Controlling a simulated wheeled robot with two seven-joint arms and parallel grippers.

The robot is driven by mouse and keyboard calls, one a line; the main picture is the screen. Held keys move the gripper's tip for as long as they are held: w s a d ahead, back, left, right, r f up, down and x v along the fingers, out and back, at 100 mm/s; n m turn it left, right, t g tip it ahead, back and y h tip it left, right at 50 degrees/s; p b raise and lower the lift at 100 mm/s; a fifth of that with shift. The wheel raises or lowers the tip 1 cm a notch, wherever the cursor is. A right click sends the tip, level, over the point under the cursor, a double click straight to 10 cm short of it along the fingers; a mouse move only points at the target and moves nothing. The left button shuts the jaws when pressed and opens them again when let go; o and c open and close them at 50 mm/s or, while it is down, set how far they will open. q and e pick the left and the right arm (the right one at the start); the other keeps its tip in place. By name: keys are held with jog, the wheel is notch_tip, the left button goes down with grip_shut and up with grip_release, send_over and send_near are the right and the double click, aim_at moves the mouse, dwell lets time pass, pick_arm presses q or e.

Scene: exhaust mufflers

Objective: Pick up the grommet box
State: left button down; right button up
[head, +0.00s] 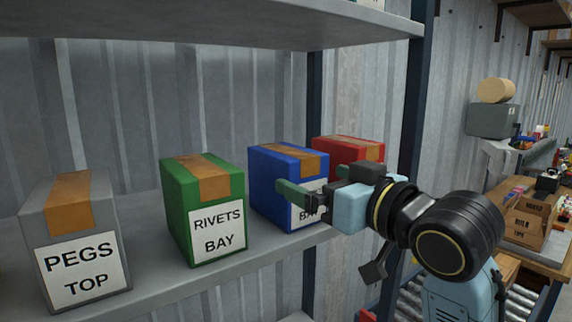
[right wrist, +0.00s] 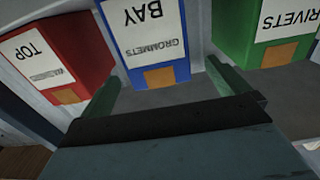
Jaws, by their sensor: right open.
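The grommet box is the blue box (head: 264,183) with brown tape and a white label, standing on the shelf between the green and red boxes. In the right wrist view, which is upside down, the blue box (right wrist: 187,72) reads "GROMMETS BAY". My right gripper (head: 318,184) is open in front of it and hides much of its label in the head view. In the right wrist view the gripper's two green fingers (right wrist: 162,72) point toward the blue box, one to either side, with nothing held. My left gripper is not in view.
On the same shelf (head: 155,270) stand a grey "PEGS TOP" box (head: 82,240), a green "RIVETS BAY" box (head: 204,208) and a red box (head: 345,150). A dark post (head: 416,90) rises behind my right arm. Another shelf (head: 200,18) hangs above. A cluttered workbench stands at right.

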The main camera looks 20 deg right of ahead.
aim_at(309, 176)
jog(key=shift+w+a+r, duration=0.1)
jog(key=shift+w+a, duration=0.05)
jog(key=shift+w, duration=0.25)
jog(key=shift+w+a, duration=0.15)
jog(key=shift+w, duration=0.35)
jog(key=shift+w+a, duration=0.25)
jog(key=shift+w, duration=0.35)
jog(key=p+x, duration=0.2)
jog(key=x, duration=0.2)
jog(key=shift+w+d, duration=0.1)
jog(key=shift+d, duration=0.05)
jog(key=shift+w+a, duration=0.2)
jog(key=shift+w, duration=0.3)
jog(key=c, duration=1.1)
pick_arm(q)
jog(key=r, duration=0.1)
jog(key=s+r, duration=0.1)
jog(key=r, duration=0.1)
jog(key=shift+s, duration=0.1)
pick_arm(e)
jog(key=shift+c, duration=1.3)
